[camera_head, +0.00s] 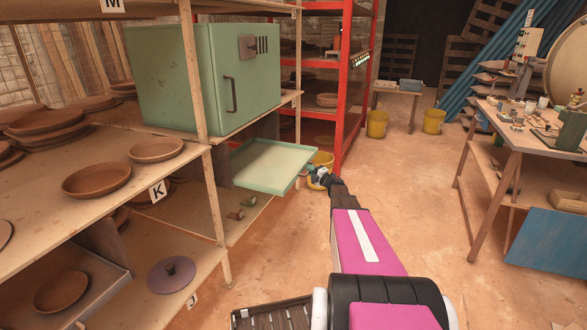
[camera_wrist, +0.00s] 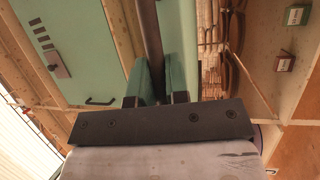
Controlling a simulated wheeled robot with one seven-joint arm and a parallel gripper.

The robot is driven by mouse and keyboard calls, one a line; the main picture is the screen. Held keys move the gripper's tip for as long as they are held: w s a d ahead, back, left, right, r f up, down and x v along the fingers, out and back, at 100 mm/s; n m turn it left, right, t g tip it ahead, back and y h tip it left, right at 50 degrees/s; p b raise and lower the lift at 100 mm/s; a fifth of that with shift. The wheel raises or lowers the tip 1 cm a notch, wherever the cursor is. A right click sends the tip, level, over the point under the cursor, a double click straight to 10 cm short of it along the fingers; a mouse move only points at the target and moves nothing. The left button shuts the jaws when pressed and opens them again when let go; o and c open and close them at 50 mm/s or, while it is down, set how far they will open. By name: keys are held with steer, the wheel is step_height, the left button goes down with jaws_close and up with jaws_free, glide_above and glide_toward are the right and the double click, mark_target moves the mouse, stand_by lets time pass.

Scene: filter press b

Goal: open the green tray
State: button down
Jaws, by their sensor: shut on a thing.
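The green tray (camera_head: 270,163) is pale green and shallow. It sticks out level, well past the shelf front, below the green cabinet (camera_head: 210,75). My gripper (camera_head: 318,178) is at the tray's outer front edge and shut on it, at the end of my outstretched arm. In the wrist view, my gripper (camera_wrist: 158,95) has its two fingers close together around a narrow part of the tray (camera_wrist: 180,40). The exact contact is hard to make out. The tray's back end is hidden under the cabinet.
Wooden shelves (camera_head: 185,160) on the left hold several brown plates. A cluttered workbench (camera_head: 515,130) is on the right. The floor (camera_head: 410,190) between is clear.

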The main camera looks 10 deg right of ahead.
steer(key=s+d, duration=0.4)
steer(key=d, duration=0.2)
steer(key=shift+s+d, duration=0.15)
steer(key=shift+s, duration=0.15)
steer(key=c, duration=1.1)
jaws_free()
steer(key=shift+c, duration=0.2)
steer(key=v, duration=1.1)
steer(key=shift+w, duration=0.15)
